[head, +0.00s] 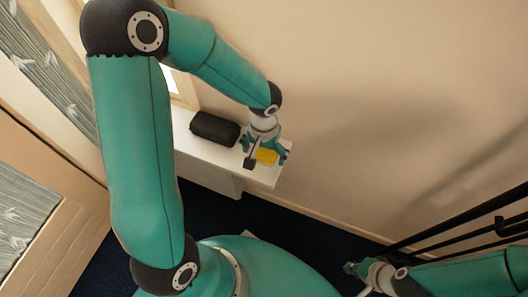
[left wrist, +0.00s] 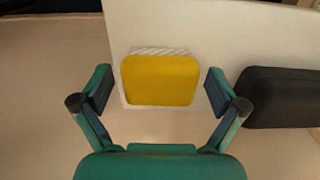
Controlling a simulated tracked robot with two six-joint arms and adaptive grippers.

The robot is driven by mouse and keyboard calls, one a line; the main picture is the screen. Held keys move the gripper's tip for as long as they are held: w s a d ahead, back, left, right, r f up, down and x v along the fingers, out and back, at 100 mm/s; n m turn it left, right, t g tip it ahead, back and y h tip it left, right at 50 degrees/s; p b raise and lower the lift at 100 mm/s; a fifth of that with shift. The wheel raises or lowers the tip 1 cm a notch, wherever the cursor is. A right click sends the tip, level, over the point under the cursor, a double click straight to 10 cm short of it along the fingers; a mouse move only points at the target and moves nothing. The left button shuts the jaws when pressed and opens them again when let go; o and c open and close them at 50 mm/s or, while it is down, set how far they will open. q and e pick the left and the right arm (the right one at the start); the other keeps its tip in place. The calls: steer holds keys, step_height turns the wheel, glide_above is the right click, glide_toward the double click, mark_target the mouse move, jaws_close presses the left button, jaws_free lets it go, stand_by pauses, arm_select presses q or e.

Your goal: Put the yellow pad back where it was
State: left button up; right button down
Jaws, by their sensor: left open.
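The yellow pad (left wrist: 160,80) lies near the end of a white shelf (left wrist: 225,35), between the fingers of my left gripper (left wrist: 158,92) in the left wrist view. The gripper is open, with a gap between each finger and the pad. A pale ribbed piece (left wrist: 158,50) shows along one edge of the pad, apparently beneath it. In the head view the pad (head: 266,156) is partly hidden by my left gripper (head: 265,160). My right gripper (head: 362,280) is low at the right, away from the shelf; its fingers are too small to read.
A black case (head: 214,129) lies on the shelf to the left of the pad; it also shows at the right in the left wrist view (left wrist: 280,97). Black rails (head: 465,225) stand at the right. A plain wall (head: 360,90) rises behind the shelf.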

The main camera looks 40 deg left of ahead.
mark_target(264, 152)
arm_select(q)
step_height(264, 152, up, 12)
steer(key=p, duration=0.3)
arm_select(e)
step_height(264, 152, up, 3)
steer(key=shift+r, duration=0.1)
steer(key=shift+s, duration=0.1)
